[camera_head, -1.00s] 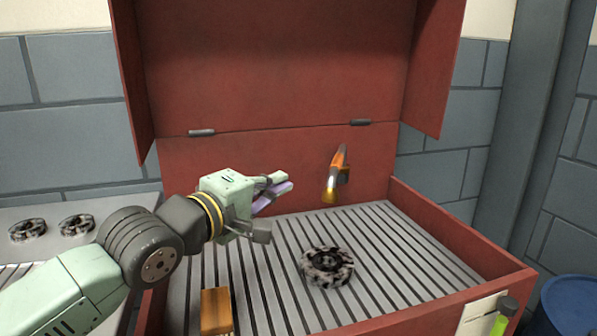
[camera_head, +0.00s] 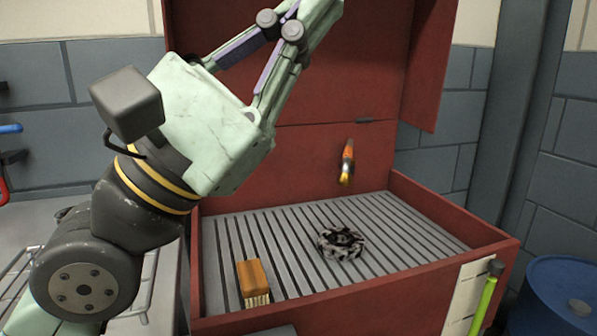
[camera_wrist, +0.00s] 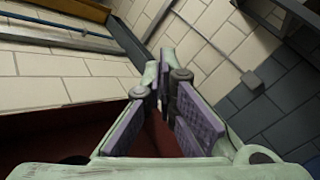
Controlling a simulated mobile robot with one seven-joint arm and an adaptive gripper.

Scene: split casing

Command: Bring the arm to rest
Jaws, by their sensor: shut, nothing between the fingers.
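My gripper (camera_head: 330,8) is raised high in front of the red lid in the head view, pointing up and to the right. Its fingertips reach the top edge of the picture. The wrist view also shows my gripper (camera_wrist: 166,62), with its tips together and nothing held, against a pale tiled wall. My arm is clear of the slatted floor of the red cabinet (camera_head: 455,223). A speckled black-and-white round part (camera_head: 340,243) lies on the slats.
A wooden brush (camera_head: 252,277) lies at the slats' front left. A green-yellow tube (camera_head: 484,300) is at the cabinet's front right corner. A blue barrel (camera_head: 560,290) stands at the right. The raised red lid is behind my gripper.

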